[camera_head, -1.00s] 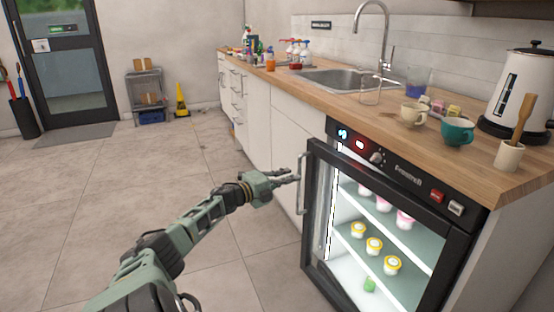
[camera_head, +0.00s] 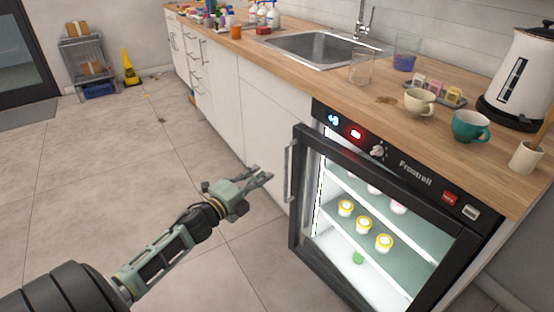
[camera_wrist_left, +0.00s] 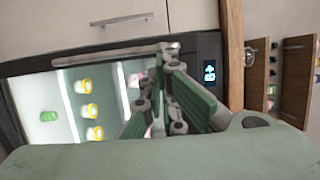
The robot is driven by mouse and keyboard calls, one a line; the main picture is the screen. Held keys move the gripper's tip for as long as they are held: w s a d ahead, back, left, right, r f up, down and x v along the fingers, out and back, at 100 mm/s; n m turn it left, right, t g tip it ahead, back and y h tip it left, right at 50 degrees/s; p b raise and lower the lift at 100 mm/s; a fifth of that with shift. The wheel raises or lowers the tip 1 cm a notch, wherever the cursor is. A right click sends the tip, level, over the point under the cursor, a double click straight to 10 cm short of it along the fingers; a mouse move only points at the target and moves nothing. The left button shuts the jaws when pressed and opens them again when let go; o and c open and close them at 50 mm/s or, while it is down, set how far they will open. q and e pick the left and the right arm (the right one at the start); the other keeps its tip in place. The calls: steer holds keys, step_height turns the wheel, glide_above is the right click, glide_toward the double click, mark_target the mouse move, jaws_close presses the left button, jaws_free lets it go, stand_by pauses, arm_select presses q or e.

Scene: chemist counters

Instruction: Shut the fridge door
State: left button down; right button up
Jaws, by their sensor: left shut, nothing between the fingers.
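The fridge (camera_head: 415,168) is built in under the counter, with a black control panel on top. Its glass door (camera_head: 385,172) has a black frame and stands ajar, its left edge out from the lit cabinet. A grey vertical handle (camera_head: 290,170) is on the door's left side. My left gripper (camera_head: 268,176) is shut and empty, just left of the handle and apart from it in the head view. In the left wrist view the gripper's fingers (camera_wrist_left: 165,50) show in front of the lit fridge, with the handle bar (camera_wrist_left: 115,48) near their tips. My right gripper is not in view.
Several yellow-lidded cups (camera_head: 363,224) stand on a fridge shelf. The wooden counter (camera_head: 330,88) above holds a teal mug (camera_head: 468,127), a cream cup (camera_head: 418,101) and a kettle (camera_head: 520,70).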

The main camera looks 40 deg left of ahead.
arm_select(q)
steer(key=w+b, duration=0.1)
steer(key=w, duration=0.9)
steer(key=shift+d, duration=0.2)
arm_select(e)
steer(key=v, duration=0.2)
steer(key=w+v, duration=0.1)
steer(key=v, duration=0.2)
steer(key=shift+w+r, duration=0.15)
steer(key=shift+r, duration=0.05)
